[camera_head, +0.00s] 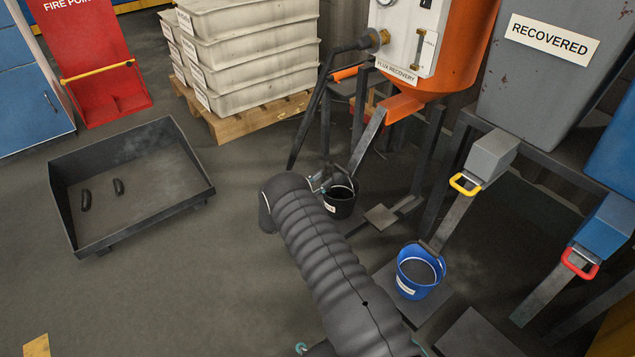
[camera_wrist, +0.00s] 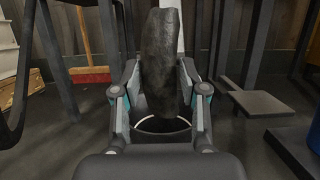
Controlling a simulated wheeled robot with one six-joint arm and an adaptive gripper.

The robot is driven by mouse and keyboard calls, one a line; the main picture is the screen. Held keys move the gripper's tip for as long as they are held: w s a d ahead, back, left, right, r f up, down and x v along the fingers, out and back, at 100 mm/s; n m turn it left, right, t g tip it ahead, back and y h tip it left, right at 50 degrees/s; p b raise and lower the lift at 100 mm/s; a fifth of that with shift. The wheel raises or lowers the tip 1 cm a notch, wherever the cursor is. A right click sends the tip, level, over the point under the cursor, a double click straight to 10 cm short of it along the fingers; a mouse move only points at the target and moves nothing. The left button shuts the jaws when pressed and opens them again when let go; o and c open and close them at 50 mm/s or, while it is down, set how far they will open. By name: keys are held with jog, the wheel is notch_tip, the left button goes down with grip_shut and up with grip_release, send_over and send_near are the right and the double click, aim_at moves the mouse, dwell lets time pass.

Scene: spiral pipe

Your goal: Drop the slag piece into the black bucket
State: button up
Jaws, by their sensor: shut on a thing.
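The black bucket (camera_head: 341,208), with a wire handle and a white label, stands on the floor below the orange flux recovery unit. My gripper (camera_head: 326,180) is at the bucket, by its upper left rim in the head view. In the wrist view my gripper (camera_wrist: 160,85) is shut on a dark, rough, elongated slag piece (camera_wrist: 161,55), held between the two fingers. The bucket's round rim (camera_wrist: 161,119) shows below and behind the slag piece between the fingers. The slag piece is hidden or too small to make out in the head view.
Two more dark pieces (camera_head: 86,200) lie in the low black tray (camera_head: 160,165) at left. A blue bucket (camera_head: 420,272) stands right of my arm, under the grey recovered hopper (camera_head: 540,75). Orange unit legs (camera_head: 368,140) stand close to the bucket.

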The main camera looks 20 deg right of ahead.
jog(key=shift+w+d+f, duration=0.15)
jog(key=shift+d, duration=0.25)
jog(key=shift+w+d+f, duration=0.1)
jog(key=shift+d+f, duration=0.05)
jog(key=shift+d, duration=0.2)
jog(key=f+b, duration=0.1)
jog(key=d+f+b, duration=0.1)
jog(key=shift+w+b, duration=0.2)
jog(key=shift+b, duration=0.15)
jog(key=shift+w+d+f, duration=0.2)
jog(key=shift+d+f, duration=0.2)
jog(key=shift+f, duration=0.1)
jog(key=o, duration=1.3)
jog(key=shift+c, duration=0.2)
jog(key=shift+a, duration=0.1)
jog(key=shift+s+a+r, duration=0.2)
jog(key=shift+s+a, duration=0.15)
jog(key=shift+a, duration=0.5)
jog(key=shift+s+a+r, duration=0.2)
jog(key=shift+s+a, duration=0.15)
jog(key=shift+a, duration=0.5)
jog(key=shift+s+a+r, duration=0.2)
jog(key=shift+s+a, duration=0.15)
jog(key=shift+a, duration=0.5)
